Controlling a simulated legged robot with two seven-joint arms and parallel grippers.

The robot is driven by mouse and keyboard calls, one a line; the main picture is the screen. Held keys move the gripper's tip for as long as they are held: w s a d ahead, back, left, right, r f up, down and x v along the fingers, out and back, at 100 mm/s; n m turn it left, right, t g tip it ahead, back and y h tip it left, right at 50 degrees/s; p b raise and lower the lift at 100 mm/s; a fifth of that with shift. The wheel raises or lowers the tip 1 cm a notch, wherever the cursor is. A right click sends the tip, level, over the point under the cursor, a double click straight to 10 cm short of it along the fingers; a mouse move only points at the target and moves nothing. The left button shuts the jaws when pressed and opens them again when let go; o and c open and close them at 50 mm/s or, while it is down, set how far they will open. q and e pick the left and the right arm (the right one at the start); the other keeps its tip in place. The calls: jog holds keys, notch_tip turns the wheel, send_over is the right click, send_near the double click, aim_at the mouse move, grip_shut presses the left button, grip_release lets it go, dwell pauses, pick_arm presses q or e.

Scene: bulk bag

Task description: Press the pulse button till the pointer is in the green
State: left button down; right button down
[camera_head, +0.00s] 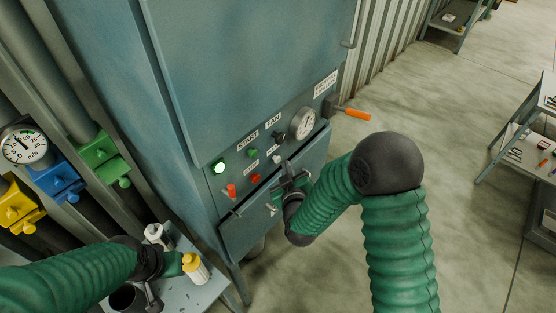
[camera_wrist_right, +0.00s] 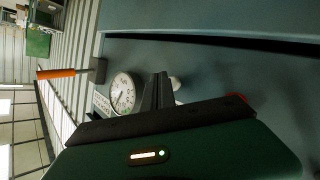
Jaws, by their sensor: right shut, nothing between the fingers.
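The control panel on the blue-grey cabinet carries a small round white gauge (camera_head: 302,123). The gauge also shows in the right wrist view (camera_wrist_right: 122,93); its pointer and any green band are too small to read. A whitish button-like knob (camera_wrist_right: 176,84) shows just beyond my right fingertips, but I cannot read a pulse label on it. My right gripper (camera_head: 286,167) is shut and empty, close in front of the panel below the gauge; I cannot tell whether it touches. My left gripper (camera_head: 152,289) is low at the left, over a small table, its fingers unclear.
A yellow-and-white bottle (camera_head: 195,268) stands on the small table. Another dial (camera_head: 25,145) is far left.

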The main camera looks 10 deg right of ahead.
jog(key=shift+d, duration=0.1)
jog(key=shift+w, duration=0.1)
jog(key=shift+w+a+r, duration=0.1)
jog(key=shift+w+a, duration=0.05)
jog(key=shift+a, duration=0.15)
jog(key=shift+w+a, duration=0.35)
jog(key=shift+w, duration=0.15)
dwell(0.8)
dwell(0.4)
jog(key=shift+s+d, duration=0.55)
jog(key=shift+s, duration=0.25)
